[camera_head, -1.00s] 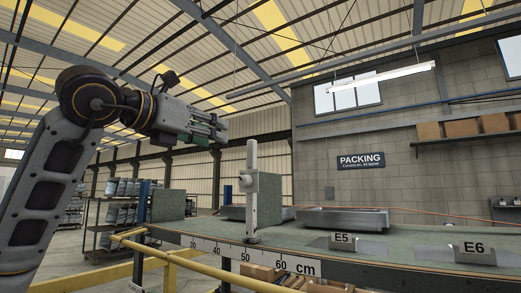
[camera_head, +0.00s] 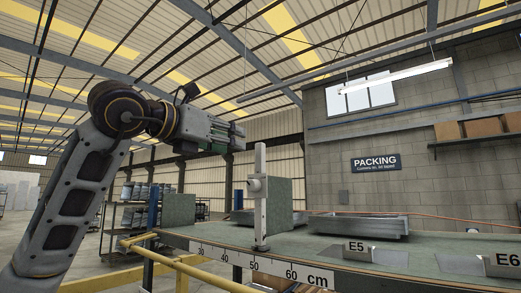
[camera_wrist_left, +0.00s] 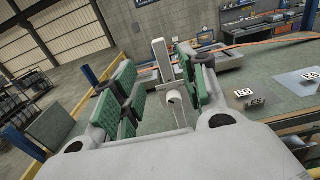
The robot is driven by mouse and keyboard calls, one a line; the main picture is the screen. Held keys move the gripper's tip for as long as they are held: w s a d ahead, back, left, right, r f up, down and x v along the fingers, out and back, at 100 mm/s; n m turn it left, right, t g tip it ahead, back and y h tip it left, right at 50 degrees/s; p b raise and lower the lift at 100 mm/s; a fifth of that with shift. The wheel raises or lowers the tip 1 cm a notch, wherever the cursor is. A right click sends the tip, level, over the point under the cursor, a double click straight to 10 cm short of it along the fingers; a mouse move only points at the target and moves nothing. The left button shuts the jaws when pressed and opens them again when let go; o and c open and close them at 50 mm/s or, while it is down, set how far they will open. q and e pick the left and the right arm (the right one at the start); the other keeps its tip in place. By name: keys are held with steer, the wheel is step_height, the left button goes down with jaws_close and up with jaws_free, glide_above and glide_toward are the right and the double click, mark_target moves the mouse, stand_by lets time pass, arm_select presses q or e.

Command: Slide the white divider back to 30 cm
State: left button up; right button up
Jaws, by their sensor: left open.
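The white divider (camera_head: 261,212) is an upright white post with a round knob on its face and a grey-green panel (camera_head: 285,205) behind it. Its foot stands at the bench's front edge, near the 50 mark of the cm scale (camera_head: 254,265). My left gripper (camera_head: 238,138) is open and empty, level with the post's top and just left of it in the head view. In the left wrist view, the white post (camera_wrist_left: 162,62) and its knob (camera_wrist_left: 174,98) show between the green-padded fingers; I see no contact. My right gripper is out of view.
Metal trays (camera_head: 358,226) lie behind the divider. Tags E5 (camera_head: 354,247) and E6 (camera_head: 506,261) stand to the right. A yellow rail (camera_head: 210,277) runs in front.

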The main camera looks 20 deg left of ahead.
mark_target(258, 148)
arm_select(q)
steer(key=p+x, duration=0.1)
steer(key=x, duration=0.5)
steer(key=shift+w+r+p, duration=0.1)
steer(key=shift+w+p, duration=0.1)
steer(key=shift+p, duration=0.15)
steer(key=p+x, duration=0.1)
steer(key=x, duration=0.4)
steer(key=shift+w+d+p, duration=0.25)
steer(key=shift+w+p, duration=0.15)
steer(key=shift+w, duration=0.2)
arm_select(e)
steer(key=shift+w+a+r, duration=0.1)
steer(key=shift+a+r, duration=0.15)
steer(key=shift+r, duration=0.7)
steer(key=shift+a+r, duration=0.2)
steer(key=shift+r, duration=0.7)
arm_select(q)
jaws_close()
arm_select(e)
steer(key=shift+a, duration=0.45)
